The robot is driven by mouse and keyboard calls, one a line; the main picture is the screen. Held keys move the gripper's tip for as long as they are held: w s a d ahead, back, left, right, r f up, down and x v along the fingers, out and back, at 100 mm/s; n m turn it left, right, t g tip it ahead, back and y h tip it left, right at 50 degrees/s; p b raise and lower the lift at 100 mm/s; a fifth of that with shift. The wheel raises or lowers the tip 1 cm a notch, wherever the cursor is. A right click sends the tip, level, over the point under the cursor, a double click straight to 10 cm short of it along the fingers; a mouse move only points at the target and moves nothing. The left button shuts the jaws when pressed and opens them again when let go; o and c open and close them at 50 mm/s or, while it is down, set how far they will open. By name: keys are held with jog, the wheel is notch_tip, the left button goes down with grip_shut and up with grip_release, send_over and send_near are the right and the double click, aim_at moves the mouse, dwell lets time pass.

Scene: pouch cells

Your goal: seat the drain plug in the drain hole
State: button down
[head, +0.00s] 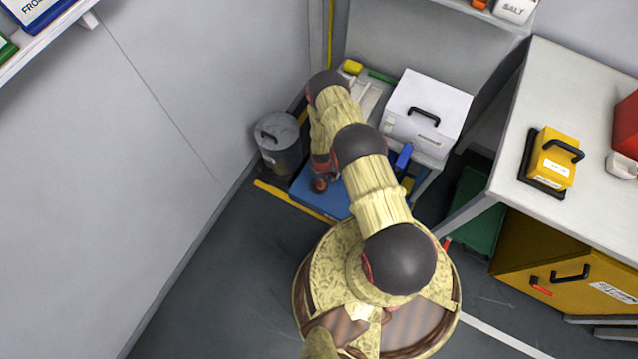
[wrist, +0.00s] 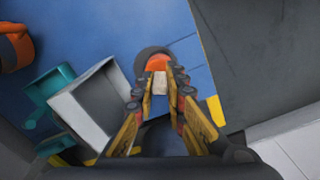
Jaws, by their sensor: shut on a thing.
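My gripper (wrist: 161,84) is shut in the wrist view, its two fingers closed on a pale tab. The tab belongs to an orange piece with a dark round rim, which I take for the drain plug (wrist: 159,62). The plug is over or on a blue surface (wrist: 105,28); I cannot tell whether it touches it. In the head view my arm reaches down to the blue surface (head: 318,203) in the corner. The drain hole is not visible in either view; the plug and gripper may hide it.
A grey open box (wrist: 92,105) and a teal object (wrist: 50,88) stand close left of the gripper. An orange and black object (wrist: 14,48) is farther left. In the head view a grey lidded bin (head: 279,146) and a white case (head: 427,108) flank my arm.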

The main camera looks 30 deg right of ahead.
jog(key=shift+w+f+b, duration=0.25)
jog(key=shift+f+b, duration=0.15)
jog(key=shift+f, duration=0.05)
jog(key=shift+w+f+b, duration=0.2)
jog(key=shift+f+b, duration=0.2)
jog(key=shift+f, duration=0.05)
jog(key=shift+w+d+f+b, duration=0.15)
jog(key=shift+w+f+b, duration=0.15)
jog(key=shift+w+f, duration=0.25)
jog(key=f+b, duration=0.1)
jog(key=f, duration=0.1)
jog(key=f+b, duration=0.1)
jog(key=shift+w+f, duration=0.35)
jog(key=shift+d+r, duration=0.1)
jog(key=c, duration=1.9)
grip_release()
jog(key=shift+o, duration=0.4)
